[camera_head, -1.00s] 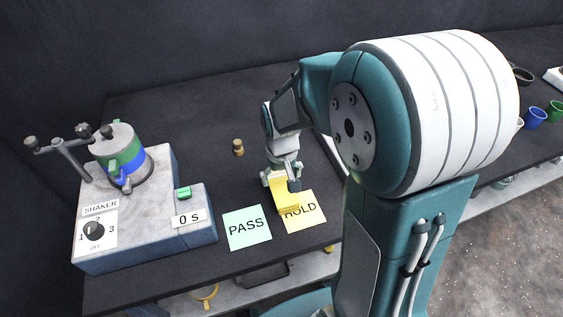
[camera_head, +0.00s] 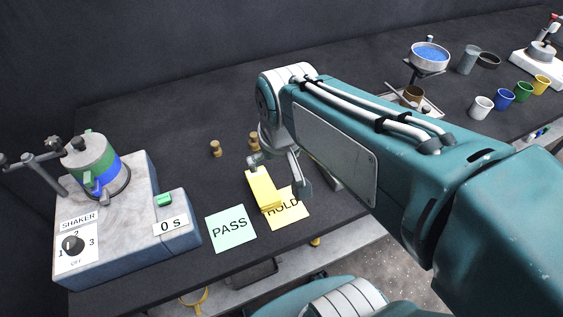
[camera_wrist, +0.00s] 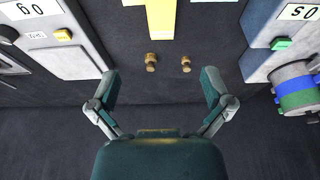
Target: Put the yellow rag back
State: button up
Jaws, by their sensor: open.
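The yellow rag (camera_head: 261,189) lies on the dark table and covers part of the yellow HOLD card (camera_head: 288,212). In the wrist view the rag (camera_wrist: 161,18) is a yellow strip at the top, beyond my fingertips and apart from them. My gripper (camera_head: 278,170) is just behind the rag in the head view. In the wrist view my gripper (camera_wrist: 160,86) has its two fingers spread wide with nothing between them.
A green PASS card (camera_head: 230,229) lies left of the HOLD card. The shaker (camera_head: 110,220) stands at the left. Small brown pegs (camera_head: 216,148) stand behind the rag. Cups (camera_head: 503,98) and a bowl of blue grains (camera_head: 430,55) stand at the right.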

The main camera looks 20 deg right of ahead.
jog(key=s+r+t, duration=0.2)
jog(key=s, duration=0.4)
